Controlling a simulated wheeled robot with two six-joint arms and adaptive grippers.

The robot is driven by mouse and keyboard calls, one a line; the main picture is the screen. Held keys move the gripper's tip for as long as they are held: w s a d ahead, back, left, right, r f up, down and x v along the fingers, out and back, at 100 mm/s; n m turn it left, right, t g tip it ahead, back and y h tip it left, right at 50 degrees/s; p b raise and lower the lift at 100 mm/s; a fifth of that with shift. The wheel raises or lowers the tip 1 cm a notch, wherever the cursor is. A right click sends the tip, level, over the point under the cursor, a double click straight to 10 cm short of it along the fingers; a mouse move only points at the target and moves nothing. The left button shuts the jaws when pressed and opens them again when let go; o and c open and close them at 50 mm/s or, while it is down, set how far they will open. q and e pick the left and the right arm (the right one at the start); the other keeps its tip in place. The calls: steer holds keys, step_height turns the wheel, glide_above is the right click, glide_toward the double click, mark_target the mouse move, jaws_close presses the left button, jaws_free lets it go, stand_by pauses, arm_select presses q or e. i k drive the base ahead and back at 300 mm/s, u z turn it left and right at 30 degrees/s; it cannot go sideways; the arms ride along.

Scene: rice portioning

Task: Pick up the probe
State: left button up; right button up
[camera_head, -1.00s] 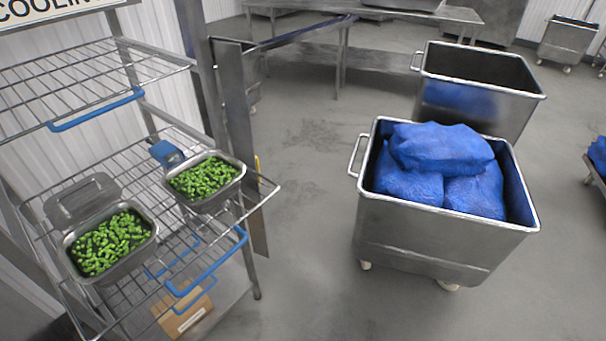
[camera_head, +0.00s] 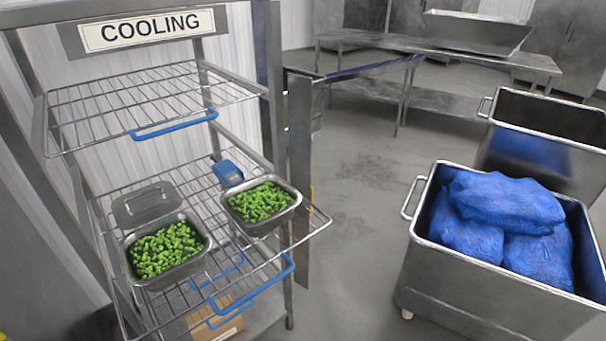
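A small blue device that looks like the probe (camera_head: 228,172) lies on the middle wire shelf of the cooling rack, behind the right-hand steel pan. A thin dark part sticks up at its left end. The right pan of green pieces (camera_head: 262,203) stands in front of it and partly hides it. A left pan of green pieces (camera_head: 166,252) stands nearer on the same shelf (camera_head: 187,195), with a grey lid (camera_head: 147,203) behind it. Neither of my grippers shows in the head view.
The rack has an empty upper wire shelf (camera_head: 100,105) with a blue-edged handle (camera_head: 175,126) and a COOLING sign (camera_head: 150,30). A steel bin (camera_head: 500,300) with blue bags (camera_head: 510,215) stands at right. A cardboard box (camera_head: 218,331) sits below. Open floor (camera_head: 355,200) lies between rack and bin.

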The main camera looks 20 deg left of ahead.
mark_target(225, 170)
steer(key=z, duration=0.05)
steer(key=k, duration=0.35)
steer(key=u, duration=1.05)
steer(key=i, duration=0.5)
